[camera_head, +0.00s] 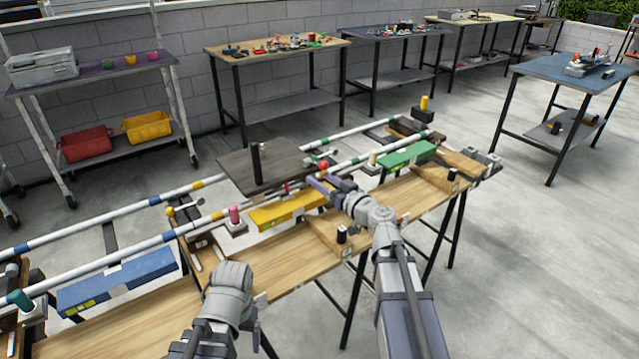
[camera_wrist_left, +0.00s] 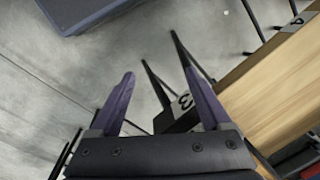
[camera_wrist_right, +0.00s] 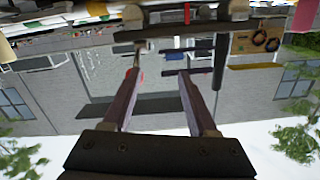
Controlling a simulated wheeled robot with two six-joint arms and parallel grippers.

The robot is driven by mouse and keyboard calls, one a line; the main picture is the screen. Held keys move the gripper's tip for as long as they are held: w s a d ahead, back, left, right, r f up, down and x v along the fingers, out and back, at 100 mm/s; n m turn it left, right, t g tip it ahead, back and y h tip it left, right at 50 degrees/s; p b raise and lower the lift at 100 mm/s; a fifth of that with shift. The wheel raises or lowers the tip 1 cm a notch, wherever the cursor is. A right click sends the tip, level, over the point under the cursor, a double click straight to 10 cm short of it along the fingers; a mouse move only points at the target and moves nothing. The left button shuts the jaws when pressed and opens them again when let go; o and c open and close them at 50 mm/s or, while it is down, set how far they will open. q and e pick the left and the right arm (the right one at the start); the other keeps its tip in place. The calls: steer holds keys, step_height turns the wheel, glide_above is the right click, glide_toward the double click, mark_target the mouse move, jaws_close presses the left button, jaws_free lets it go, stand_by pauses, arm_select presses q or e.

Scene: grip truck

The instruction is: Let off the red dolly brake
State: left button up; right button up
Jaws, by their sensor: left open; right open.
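A dark flat dolly (camera_head: 235,172) with a black upright post sits on the striped rails. A red ball knob (camera_head: 323,166) stands near its right front corner; I take it for the brake's handle. My right gripper (camera_head: 318,184) is open, its purple fingers just in front of and below the knob. In the right wrist view a red bit (camera_wrist_right: 138,74) shows beside the tip of the left finger (camera_wrist_right: 160,74); whether they touch I cannot tell. Nothing is between those fingers. My left gripper (camera_wrist_left: 158,80) is open and empty, above the floor by the bench edge.
A pink-topped peg (camera_head: 234,215) stands by the rail. Worktables (camera_head: 275,50) line the wall behind; open floor lies between.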

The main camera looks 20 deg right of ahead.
mark_target(319, 164)
steer(key=shift+m+t+h, duration=0.4)
steer(key=shift+t+h, duration=0.2)
steer(key=shift+w+d, duration=0.2)
steer(key=shift+w, duration=1.15)
steer(key=shift+w+d, duration=0.2)
steer(key=shift+w, duration=1.15)
steer(key=shift+w+d, duration=0.2)
steer(key=shift+w, duration=1.15)
jaws_close()
